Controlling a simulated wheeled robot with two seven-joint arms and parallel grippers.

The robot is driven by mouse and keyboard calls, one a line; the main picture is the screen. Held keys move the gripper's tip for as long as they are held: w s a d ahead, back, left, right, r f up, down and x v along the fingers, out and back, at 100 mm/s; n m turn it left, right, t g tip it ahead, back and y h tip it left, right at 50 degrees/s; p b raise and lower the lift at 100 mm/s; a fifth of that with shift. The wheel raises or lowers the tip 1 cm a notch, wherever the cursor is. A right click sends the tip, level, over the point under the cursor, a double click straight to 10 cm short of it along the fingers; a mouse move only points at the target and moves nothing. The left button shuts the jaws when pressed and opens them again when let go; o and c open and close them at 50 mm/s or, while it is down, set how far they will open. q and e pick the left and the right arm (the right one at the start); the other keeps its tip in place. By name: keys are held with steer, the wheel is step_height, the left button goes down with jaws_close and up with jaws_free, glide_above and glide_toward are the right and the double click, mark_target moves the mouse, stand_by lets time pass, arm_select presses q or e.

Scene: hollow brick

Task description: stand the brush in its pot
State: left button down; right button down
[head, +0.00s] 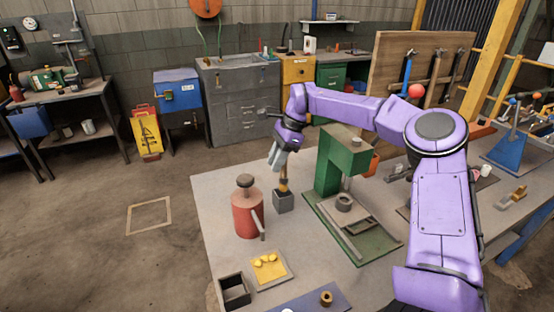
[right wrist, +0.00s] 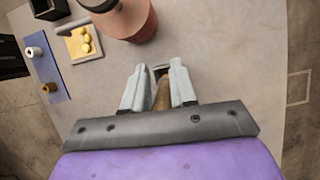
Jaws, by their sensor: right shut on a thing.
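My right gripper (head: 277,158) is shut on the brush (head: 283,173), a brown-handled tool that points down from the fingers. In the right wrist view the brush handle (right wrist: 162,97) shows between the two pale fingers of the right gripper (right wrist: 158,85). My left gripper is not in view.
A red can (head: 246,214) stands just left of the grey pot. A green press (head: 343,165) stands to its right. Nearer are a dark open square box (head: 235,292), a tray (head: 285,276) with yellow pieces and a blue mat (head: 300,303) with a spool.

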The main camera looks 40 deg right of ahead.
steer(key=shift+f+b, duration=2.35)
steer(key=shift+f, duration=1.35)
stand_by(0.7)
steer(key=c, duration=0.8)
jaws_free()
steer(key=v, duration=1)
steer(key=shift+d+r, duration=0.15)
steer(key=shift+r, duration=0.1)
